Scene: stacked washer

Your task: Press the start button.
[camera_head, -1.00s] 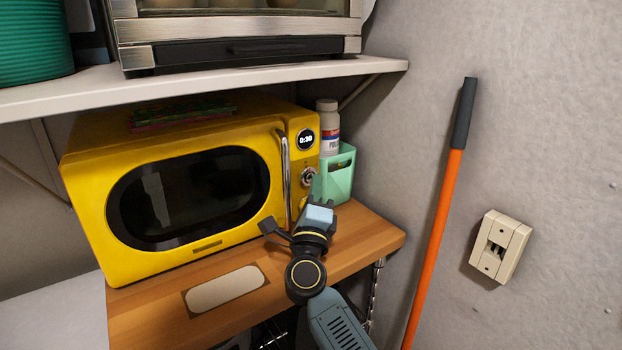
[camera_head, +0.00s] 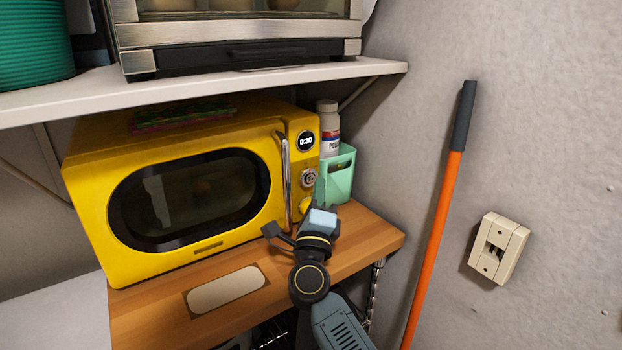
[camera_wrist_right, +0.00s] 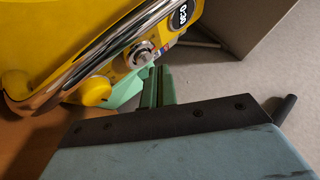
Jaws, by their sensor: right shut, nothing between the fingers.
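The yellow microwave (camera_head: 90,190) stands on a wooden shelf. Its right-hand panel has a round display (camera_head: 306,141) reading about 0:30, a metal dial (camera_head: 308,178) and a yellow round button (camera_head: 305,205) at the bottom. In the right wrist view the yellow button (camera_wrist_right: 97,91) shows clear, below the dial (camera_wrist_right: 140,54). My right gripper (camera_head: 316,212) is shut and empty, just in front of the panel's lower part, partly overlapping the button's edge in the head view. I cannot tell whether it touches. My left gripper is not in view.
A mint-green holder (camera_head: 337,178) with a white bottle (camera_head: 328,125) stands right of the microwave. The chrome door handle (camera_head: 285,170) is left of the panel. A toaster oven (camera_head: 240,40) sits on the white shelf (camera_head: 200,85) above. An orange pole (camera_head: 438,235) leans right.

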